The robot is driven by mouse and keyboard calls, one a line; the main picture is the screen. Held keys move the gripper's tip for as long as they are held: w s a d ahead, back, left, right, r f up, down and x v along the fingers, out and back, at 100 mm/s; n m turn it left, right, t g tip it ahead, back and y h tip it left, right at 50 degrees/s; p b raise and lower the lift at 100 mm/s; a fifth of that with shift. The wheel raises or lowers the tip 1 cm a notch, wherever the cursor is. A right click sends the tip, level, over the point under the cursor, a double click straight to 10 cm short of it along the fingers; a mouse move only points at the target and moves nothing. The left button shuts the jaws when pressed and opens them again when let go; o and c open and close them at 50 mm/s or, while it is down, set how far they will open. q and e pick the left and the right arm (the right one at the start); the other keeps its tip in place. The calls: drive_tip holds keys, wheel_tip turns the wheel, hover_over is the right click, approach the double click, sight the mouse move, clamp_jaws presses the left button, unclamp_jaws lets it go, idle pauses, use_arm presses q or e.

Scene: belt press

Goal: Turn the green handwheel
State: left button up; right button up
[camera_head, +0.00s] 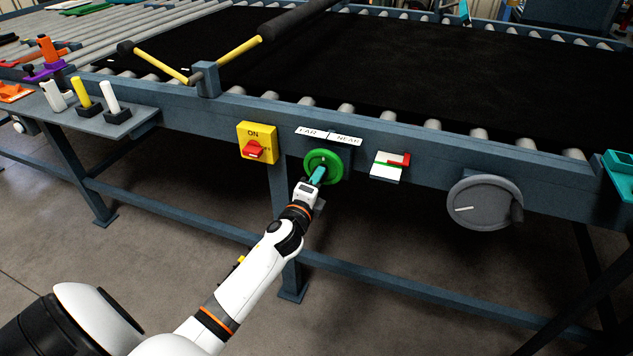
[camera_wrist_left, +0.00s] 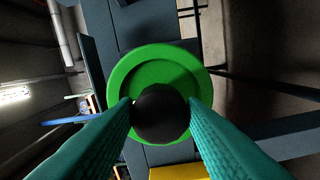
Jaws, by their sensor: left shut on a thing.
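The green handwheel (camera_head: 334,158) is mounted on the front rail of the blue-grey belt frame, below the FAR/NEAR label (camera_head: 328,135). My left gripper (camera_head: 318,176) is at the wheel. In the left wrist view the green handwheel (camera_wrist_left: 158,60) faces the camera, with a black round knob (camera_wrist_left: 160,113) on its face. The teal fingers of my left gripper (camera_wrist_left: 160,116) lie on both sides of this knob and are shut on it. My right gripper is not in view.
A yellow switch box (camera_head: 257,143) with a red knob sits left of the handwheel. A red, green and white block (camera_head: 390,165) and a grey handwheel (camera_head: 484,203) are to the right. A shelf (camera_head: 97,124) with several upright handles projects at left. The floor below is clear.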

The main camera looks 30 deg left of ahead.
use_arm(q)
drive_tip(key=o, duration=1)
drive_tip(key=b+v, duration=0.1)
drive_tip(key=v, duration=1.1)
drive_tip(key=shift+a+f, duration=0.1)
drive_tip(key=shift+f, duration=0.1)
